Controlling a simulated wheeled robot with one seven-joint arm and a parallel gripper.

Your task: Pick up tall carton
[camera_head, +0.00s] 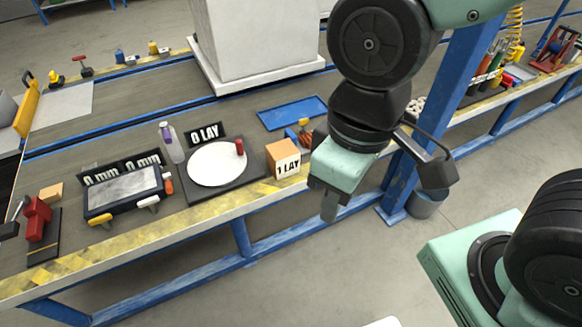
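A small tan box (281,157) stands near the front edge of the workbench, right of a white round plate. A white sign reading "1 LAY" covers part of its front. It is the most carton-like thing in view, but it is not clearly tall, so I cannot tell whether it is the tall carton. My gripper (329,205) hangs right of this box, apart from it, pointing down past the bench's front edge. Only one finger shows clearly, so its opening is hidden. Nothing is visibly held.
The white plate (217,164) has a small red cylinder on it. A blue tray (292,113) lies behind the box. A large white block (254,42) stands farther back. A blue post (462,62) rises right of my arm.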

